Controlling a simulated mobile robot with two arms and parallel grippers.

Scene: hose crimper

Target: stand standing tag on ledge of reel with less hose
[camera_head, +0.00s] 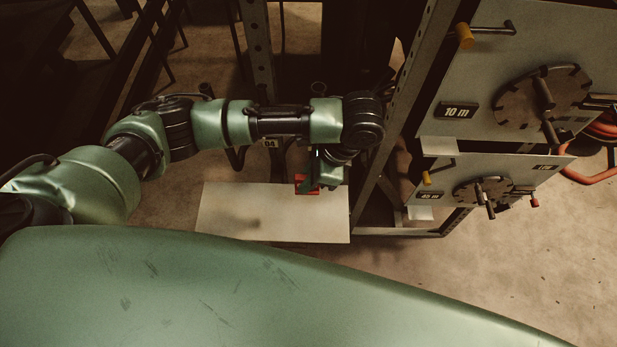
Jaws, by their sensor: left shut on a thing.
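My left gripper (318,184) reaches down from its arm and is shut on a red standing tag (301,179), over the pale board. The gripper hides part of the tag, and I cannot tell whether the tag touches the board. On the right, an upper reel panel (470,60) has a label reading "10 m" (457,112). A lower reel panel (447,172) has a smaller label (430,196) that looks like "40 m". A small pale ledge (438,147) shows under the upper panel and another ledge (420,214) under the lower one. My right gripper is out of view.
The pale board (235,215) lies left of the metal rack frame (398,115). The rack post stands between my left gripper and the reels. Crank handles (545,95) and yellow-tipped levers (465,35) stick out from the panels. Orange hose (590,178) shows at far right.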

